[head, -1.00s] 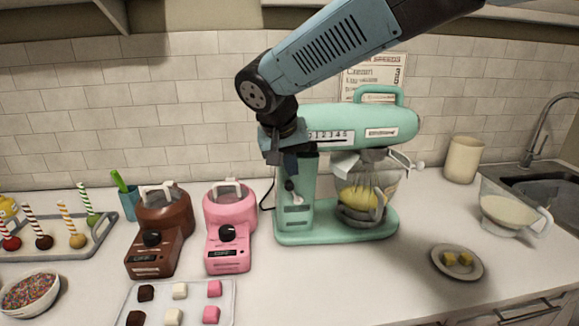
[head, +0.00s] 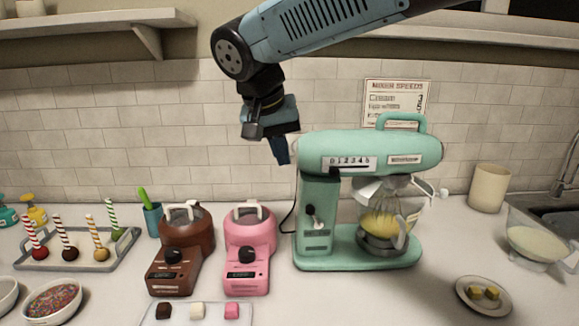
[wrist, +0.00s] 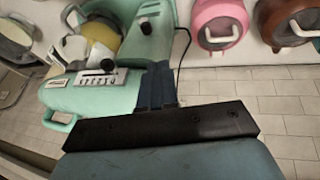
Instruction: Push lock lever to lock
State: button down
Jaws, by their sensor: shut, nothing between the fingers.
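The mint-green stand mixer (head: 330,252) stands on the counter with its head level above a glass bowl (head: 385,225). A small dark-knobbed lever (head: 310,210) sits on the mixer's column; its knob (wrist: 146,27) also shows in the wrist view. A speed slider (head: 348,169) with a number scale is on the head's side. My gripper (head: 281,158) is shut and empty, pointing down just left of the mixer head, above the lever's height. In the wrist view its fingers (wrist: 155,88) appear beside the mixer head; contact cannot be told.
Brown (head: 178,262) and pink (head: 247,262) melting pots stand left of the mixer. A cake-pop tray (head: 75,262) is farther left. A butter plate (head: 483,297) and a jug (head: 535,245) are at right. A shelf (head: 90,22) hangs above.

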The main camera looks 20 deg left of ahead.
jog(key=shift+s+r, duration=0.2)
jog(key=shift+r, duration=0.15)
jog(key=shift+a, duration=0.1)
jog(key=s+a+f+t+h, duration=0.1)
jog(key=s+a+f+h, duration=0.1)
jog(key=a+f, duration=0.2)
jog(key=shift+a+f+t, duration=0.2)
jog(key=shift+f+t, duration=0.1)
jog(key=shift+f, duration=0.35)
send_near(315, 218)
notch_tip(315, 218, down, 3)
jog(key=w+a, duration=0.1)
jog(key=a, duration=0.2)
jog(key=shift+w+d+f, duration=0.15)
jog(key=shift+w+d, duration=0.35)
jog(key=shift+d, duration=0.35)
jog(key=shift+a, duration=0.1)
